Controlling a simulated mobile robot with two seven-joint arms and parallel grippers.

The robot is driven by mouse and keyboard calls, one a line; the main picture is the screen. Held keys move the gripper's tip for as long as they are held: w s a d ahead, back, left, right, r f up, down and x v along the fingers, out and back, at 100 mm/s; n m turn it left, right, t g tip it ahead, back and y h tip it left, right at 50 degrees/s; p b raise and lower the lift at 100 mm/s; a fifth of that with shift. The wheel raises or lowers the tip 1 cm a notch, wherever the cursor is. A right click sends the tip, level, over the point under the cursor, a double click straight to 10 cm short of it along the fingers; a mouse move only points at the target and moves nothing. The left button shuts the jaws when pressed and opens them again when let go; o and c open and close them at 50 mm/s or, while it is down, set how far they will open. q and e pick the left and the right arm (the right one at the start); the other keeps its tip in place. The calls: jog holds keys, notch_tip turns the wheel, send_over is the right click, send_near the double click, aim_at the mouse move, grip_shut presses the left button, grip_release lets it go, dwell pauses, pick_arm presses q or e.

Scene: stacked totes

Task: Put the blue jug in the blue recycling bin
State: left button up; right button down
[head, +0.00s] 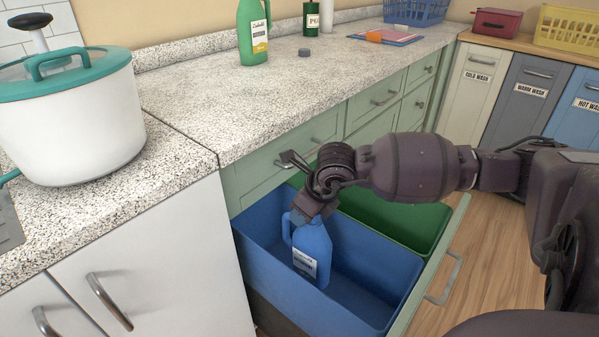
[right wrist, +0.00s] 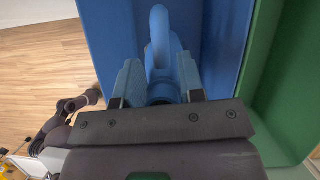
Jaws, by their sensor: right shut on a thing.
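The blue jug (head: 311,248) hangs upright inside the blue recycling bin (head: 345,318), with its lower part below the bin's rim. My right gripper (head: 317,208) is above it and shut on its top. In the right wrist view the two fingers of the right gripper (right wrist: 160,82) stand either side of the jug's neck, and the jug's handle (right wrist: 159,35) points away from them. The blue bin's wall (right wrist: 110,40) is around it. I cannot tell whether the jug touches the bin floor. My left gripper is not in view.
A green bin (head: 410,222) sits beside the blue one in the same pulled-out drawer. The granite counter (head: 230,105) runs along the back left, with a white pot (head: 70,125) and a green bottle (head: 252,35) on it. Wooden floor (head: 480,265) is clear at the right.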

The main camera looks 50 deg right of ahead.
aim_at(304, 232)
jog(key=shift+f, duration=0.35)
notch_tip(304, 232, down, 6)
jog(key=shift+r+b, duration=0.25)
jog(key=shift+b, duration=0.75)
jog(key=shift+f, duration=0.1)
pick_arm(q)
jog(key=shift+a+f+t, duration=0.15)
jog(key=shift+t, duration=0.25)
pick_arm(e)
jog(key=shift+f, duration=0.15)
jog(key=c, duration=0.7)
grip_release()
